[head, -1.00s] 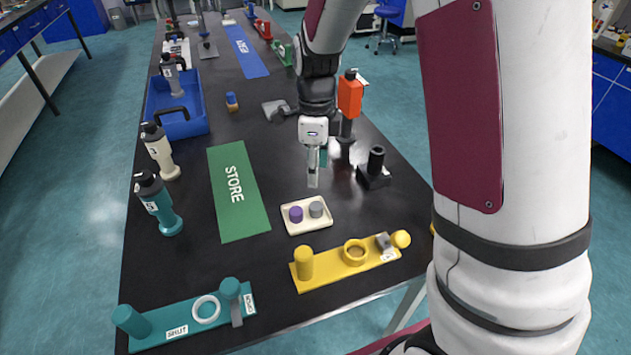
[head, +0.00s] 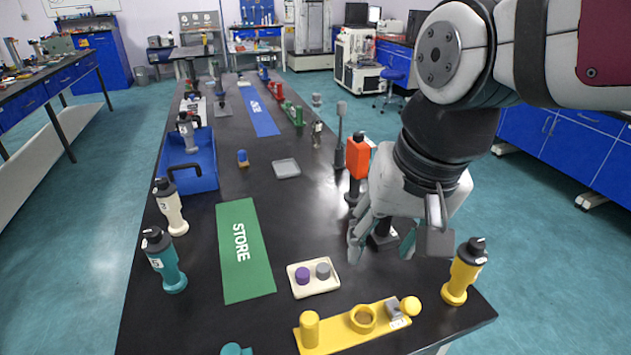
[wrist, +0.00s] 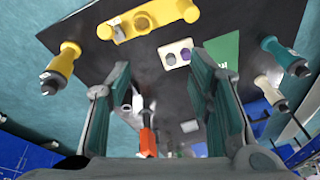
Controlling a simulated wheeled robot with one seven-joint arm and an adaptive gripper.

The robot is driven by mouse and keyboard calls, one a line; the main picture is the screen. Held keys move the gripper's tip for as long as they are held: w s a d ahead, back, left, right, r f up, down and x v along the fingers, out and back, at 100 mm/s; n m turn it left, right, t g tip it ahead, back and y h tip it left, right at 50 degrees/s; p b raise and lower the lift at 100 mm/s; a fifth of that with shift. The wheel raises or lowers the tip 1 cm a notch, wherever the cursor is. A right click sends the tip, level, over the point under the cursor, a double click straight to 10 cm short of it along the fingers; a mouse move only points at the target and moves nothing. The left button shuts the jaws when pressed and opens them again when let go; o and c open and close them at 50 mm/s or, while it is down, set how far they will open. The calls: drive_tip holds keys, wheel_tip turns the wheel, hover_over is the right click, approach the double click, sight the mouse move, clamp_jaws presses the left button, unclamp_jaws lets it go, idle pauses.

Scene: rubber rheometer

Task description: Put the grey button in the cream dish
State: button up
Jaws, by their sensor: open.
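The cream dish (head: 314,291) lies on the black bench, right of the green STORE mat. The grey button (head: 323,270) sits inside it on the right, beside a purple button (head: 303,275). In the wrist view the dish (wrist: 165,50) shows beyond the fingertips, with the grey button (wrist: 170,59) on its left side. My gripper (head: 382,240) is open and empty, raised above the bench to the right of the dish. It also shows open in the wrist view (wrist: 158,72). Neither button touches it.
A yellow fixture (head: 345,328) lies in front of the dish. A yellow bottle (head: 466,270) stands at the right edge. An orange-topped bottle (head: 358,160) and a black stand (head: 383,238) are near my gripper. The green mat (head: 243,260) is clear.

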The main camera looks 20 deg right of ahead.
drive_tip(key=s+n, duration=0.4)
drive_tip(key=shift+s+d+f+t, duration=0.1)
drive_tip(key=shift+s+t, duration=0.15)
drive_tip(key=shift+t, duration=0.05)
wheel_tip(320, 180, up, 3)
drive_tip(key=shift+f+t+p, duration=0.1)
drive_tip(key=shift+t+p, duration=0.2)
drive_tip(key=shift+p, duration=0.75)
drive_tip(key=shift+o, duration=0.2)
